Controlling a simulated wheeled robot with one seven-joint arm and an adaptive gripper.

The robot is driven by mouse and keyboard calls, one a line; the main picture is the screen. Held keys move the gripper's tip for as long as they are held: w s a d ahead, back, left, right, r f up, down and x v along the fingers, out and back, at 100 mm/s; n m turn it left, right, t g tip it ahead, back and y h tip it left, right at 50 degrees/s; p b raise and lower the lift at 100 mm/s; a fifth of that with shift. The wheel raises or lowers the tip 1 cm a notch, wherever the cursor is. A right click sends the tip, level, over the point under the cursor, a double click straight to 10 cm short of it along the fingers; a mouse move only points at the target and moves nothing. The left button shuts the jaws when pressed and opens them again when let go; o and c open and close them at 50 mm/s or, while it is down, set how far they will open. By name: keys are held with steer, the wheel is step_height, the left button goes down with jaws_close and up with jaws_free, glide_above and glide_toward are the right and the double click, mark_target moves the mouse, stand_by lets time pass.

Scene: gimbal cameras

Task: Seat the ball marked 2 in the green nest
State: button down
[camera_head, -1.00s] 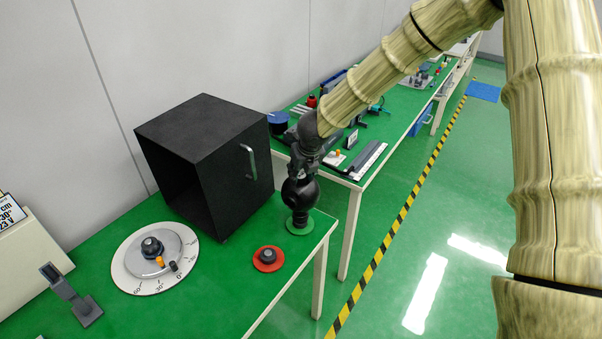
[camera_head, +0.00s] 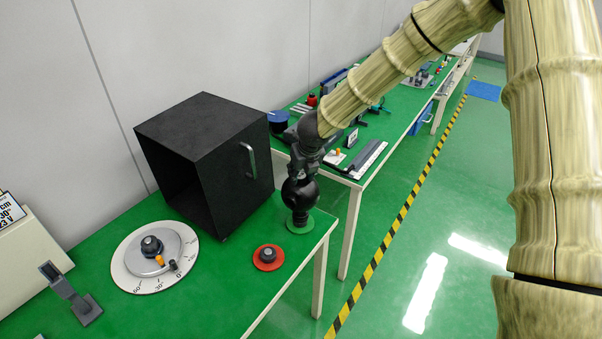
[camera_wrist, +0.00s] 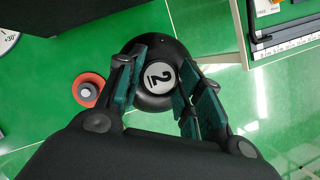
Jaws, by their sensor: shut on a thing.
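The ball marked 2 (camera_head: 299,193) is black, with a white disc bearing the 2 in the wrist view (camera_wrist: 158,76). It sits right at the green nest (camera_head: 292,226), a green disc with a dark stand at its middle, near the table's right end. Whether the ball rests on the stand or hangs just above it I cannot tell. My gripper (camera_head: 299,177) comes from above, its fingers (camera_wrist: 158,88) on both sides of the ball, shut on it. In the wrist view the ball hides the green nest.
A red nest (camera_head: 268,258) with a dark stand is to the left; it also shows in the wrist view (camera_wrist: 88,91). A black open box (camera_head: 205,160) with a handle stands behind. A round dial (camera_head: 152,262) lies left. The table edge is close on the right.

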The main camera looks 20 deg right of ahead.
steer(key=shift+f+b, duration=0.3)
steer(key=shift+f, duration=0.1)
steer(key=c, duration=0.9)
jaws_free()
steer(key=v, duration=1.2)
